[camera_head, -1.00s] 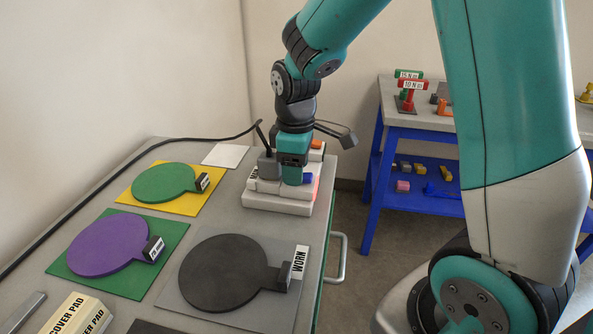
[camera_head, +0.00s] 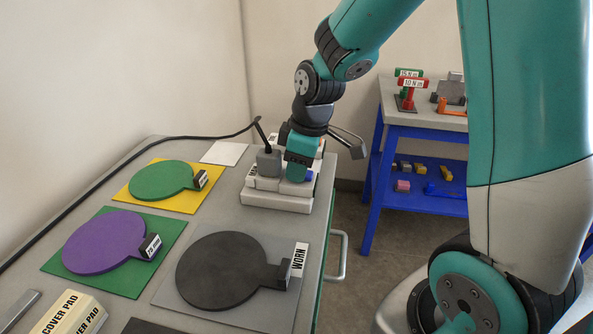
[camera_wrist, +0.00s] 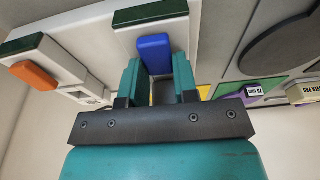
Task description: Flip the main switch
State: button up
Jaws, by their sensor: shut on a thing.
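A white switch unit (camera_head: 278,202) sits at the far right corner of the grey cart top. It carries a blue lever (camera_head: 307,178) and an orange one, partly hidden behind my gripper. In the wrist view the blue lever (camera_wrist: 154,52) lies between the two teal fingers of my gripper (camera_wrist: 157,64), and the orange lever (camera_wrist: 34,75) is off to the left, untouched. My gripper (camera_head: 298,173) is shut on the blue lever and leans over the unit. The fingertips are mostly hidden in the head view. No label on the levers is readable.
A grey block with a black cable (camera_head: 215,138) stands beside the unit. Green (camera_head: 160,181), purple (camera_head: 103,243) and black (camera_head: 225,271) round pads lie on the cart to the left. A metal handle (camera_head: 341,256) sticks out at its right side. A blue-framed table (camera_head: 372,190) stands beyond.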

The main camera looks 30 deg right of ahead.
jog(key=shift+s+d+t+y, duration=0.1)
jog(key=shift+t+y, duration=0.3)
jog(key=shift+t, duration=0.1)
jog(key=o, duration=0.9)
jog(key=shift+r, duration=0.15)
jog(key=p+v, duration=0.1)
jog(key=v, duration=1.6)
jog(key=shift+s+d+r, duration=0.1)
jog(key=s+a+f+g+p, duration=0.1)
jog(key=s+a, duration=0.4)
jog(key=a, duration=0.1)
jog(key=s+a+f+m+y+p, duration=0.1)
jog(key=s+a, duration=0.4)
jog(key=a, duration=0.1)
jog(key=s+a+f+m+g+p, duration=0.1)
jog(key=s+a, duration=0.4)
jog(key=a, duration=0.1)
jog(key=shift+a+f+g+y, duration=0.2)
jog(key=shift+a+g+y, duration=0.05)
jog(key=shift+g+y, duration=0.05)
